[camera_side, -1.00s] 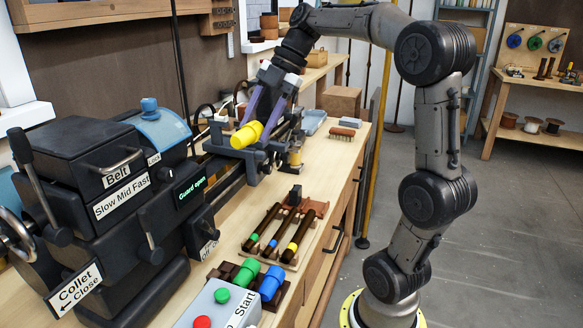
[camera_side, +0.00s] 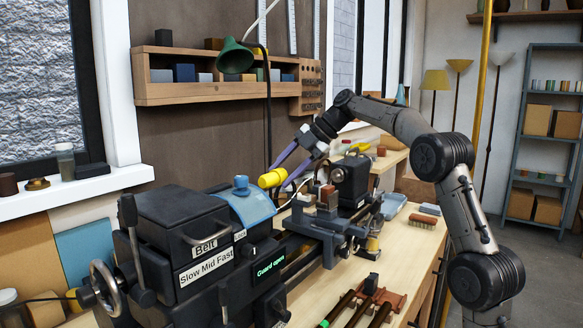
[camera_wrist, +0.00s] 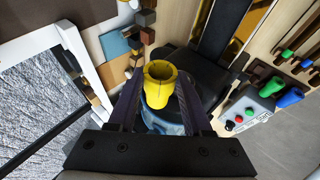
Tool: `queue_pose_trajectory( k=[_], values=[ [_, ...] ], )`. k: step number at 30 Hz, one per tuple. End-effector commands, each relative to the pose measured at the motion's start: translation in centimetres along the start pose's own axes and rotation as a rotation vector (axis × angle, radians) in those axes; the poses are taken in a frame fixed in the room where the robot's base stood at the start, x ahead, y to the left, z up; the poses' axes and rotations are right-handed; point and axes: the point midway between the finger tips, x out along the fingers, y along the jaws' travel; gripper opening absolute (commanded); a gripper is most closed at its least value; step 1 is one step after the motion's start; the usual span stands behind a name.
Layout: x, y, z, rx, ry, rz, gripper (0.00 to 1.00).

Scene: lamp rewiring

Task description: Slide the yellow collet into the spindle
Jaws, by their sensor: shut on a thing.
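The yellow collet (camera_side: 272,178) is held in the air near the right end of the lathe headstock's blue cover (camera_side: 247,203), its hollow end facing left. My gripper (camera_side: 284,171) is shut on it with two purple fingers. In the wrist view the collet (camera_wrist: 160,88) sits between the fingers, its open round mouth showing. Part of the blue cover (camera_wrist: 160,122) shows beneath it. The spindle cannot be made out in either view; the headstock body (camera_side: 178,225) and cover hide that area. Whether the collet touches anything is unclear.
The tool post (camera_side: 327,195) and dark tailstock (camera_side: 350,180) stand to the right along the lathe bed. A green lamp (camera_side: 236,57) hangs above. A wall shelf (camera_side: 215,92) is behind. The wrist view shows the start-button box (camera_wrist: 240,118). A panel reads "Guard open".

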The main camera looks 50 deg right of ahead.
Motion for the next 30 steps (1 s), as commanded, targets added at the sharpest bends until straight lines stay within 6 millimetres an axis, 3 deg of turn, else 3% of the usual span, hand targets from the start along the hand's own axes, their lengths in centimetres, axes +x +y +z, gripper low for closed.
queue_pose_trajectory(
  k=[30],
  values=[
    [3.4,-2.9,1.2,-0.006,0.0,0.016,0.0]
  ],
)
